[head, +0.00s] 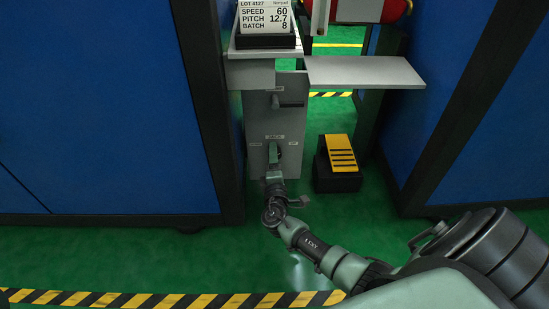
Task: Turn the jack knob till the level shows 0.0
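A grey upright panel (257,120) stands between two blue cabinets. Low on it is a small dark control (278,150) with tiny unreadable labels around it; I cannot tell whether it is the jack knob. Higher up, a small grey handle (275,101) sticks out beside a dark slot. My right arm comes in from the lower right, and its gripper (273,163) is at the low control, partly covering it. Whether its fingers touch or grip anything is too small to tell. No level reading can be made out. My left gripper is not in view.
A grey shelf (365,72) juts right. A black and yellow pedal (340,155) sits on the green floor right of the panel. Blue cabinets (100,110) flank both sides. Striped floor tape (170,299) runs in front.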

